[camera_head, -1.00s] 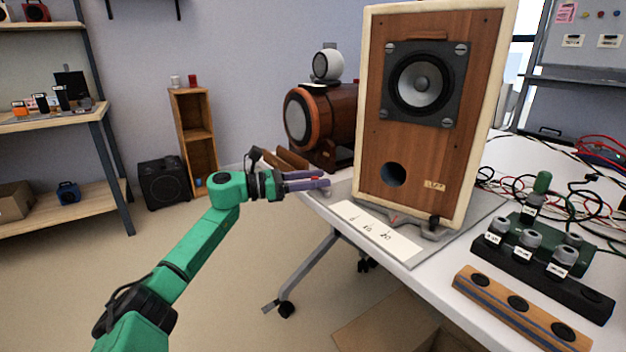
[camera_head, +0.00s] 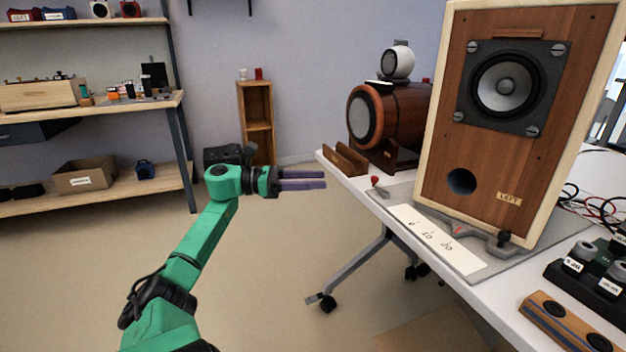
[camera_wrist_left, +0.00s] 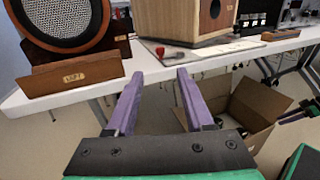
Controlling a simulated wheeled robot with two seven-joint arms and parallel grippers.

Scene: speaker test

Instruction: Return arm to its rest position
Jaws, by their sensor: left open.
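My left gripper (camera_head: 304,180) is open and empty, with two purple fingers at the end of my green arm. In the head view it hangs in the air just left of the white table (camera_head: 480,292). In the left wrist view the spread fingers (camera_wrist_left: 156,92) point toward the table edge, with nothing between them.
A wooden speaker (camera_head: 440,150) stands on a grey plate (camera_head: 398,199) on the table. A round brown speaker (camera_head: 408,125) and a labelled wooden holder (camera_head: 345,160) are behind. An open cardboard box (camera_wrist_left: 262,100) lies below the table. Floor at left is clear.

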